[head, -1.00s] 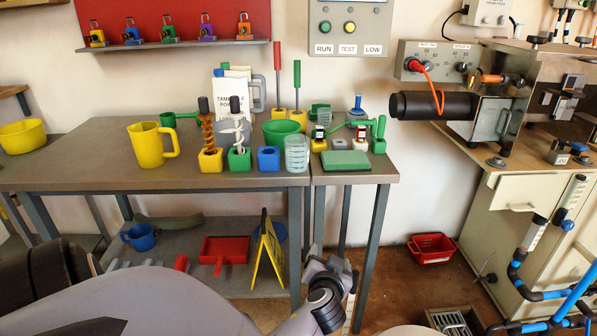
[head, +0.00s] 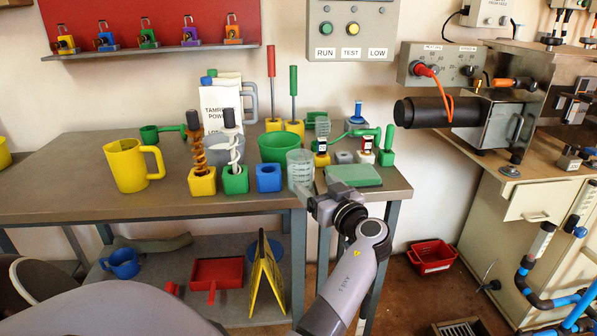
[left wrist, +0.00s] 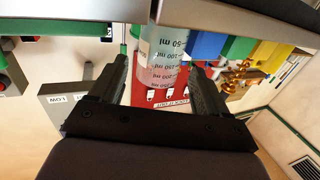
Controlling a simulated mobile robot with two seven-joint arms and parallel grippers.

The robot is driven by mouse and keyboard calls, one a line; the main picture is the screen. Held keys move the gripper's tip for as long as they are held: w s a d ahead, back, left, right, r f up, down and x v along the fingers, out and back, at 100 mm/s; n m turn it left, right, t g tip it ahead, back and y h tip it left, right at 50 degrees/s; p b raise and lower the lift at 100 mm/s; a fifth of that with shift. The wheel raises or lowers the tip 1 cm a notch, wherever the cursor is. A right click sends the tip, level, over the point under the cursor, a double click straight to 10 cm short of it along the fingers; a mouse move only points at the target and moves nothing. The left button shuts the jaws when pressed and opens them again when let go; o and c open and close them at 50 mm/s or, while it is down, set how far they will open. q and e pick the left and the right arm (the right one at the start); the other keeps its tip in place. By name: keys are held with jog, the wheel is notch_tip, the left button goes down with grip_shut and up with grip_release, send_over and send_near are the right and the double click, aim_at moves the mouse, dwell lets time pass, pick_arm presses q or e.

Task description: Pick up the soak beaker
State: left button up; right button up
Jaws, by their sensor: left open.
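The soak beaker, I take it, is the clear graduated beaker (head: 300,170) standing upright near the right front of the grey table, beside a blue block. My left gripper (head: 313,204) is at the table's front edge, just in front of and slightly right of the beaker. In the left wrist view the beaker (left wrist: 162,55), with its ml marks, shows between the two black fingers of my open left gripper (left wrist: 158,65). I cannot see contact between fingers and beaker. My right gripper is not in view.
A yellow mug (head: 127,166) is farther left. A control panel (head: 347,28) hangs on the wall behind.

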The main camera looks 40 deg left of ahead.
aim_at(307, 179)
pick_arm(q)
jog(key=x, duration=0.3)
jog(key=p+x, duration=0.1)
jog(key=x, duration=0.1)
jog(key=shift+w+a+f, duration=0.1)
jog(key=shift+a+f, duration=0.15)
jog(key=shift+a, duration=0.1)
jog(key=c, duration=0.8)
jog(key=shift+r, duration=0.1)
notch_tip(307, 179, up, 20)
jog(key=shift+p, duration=0.3)
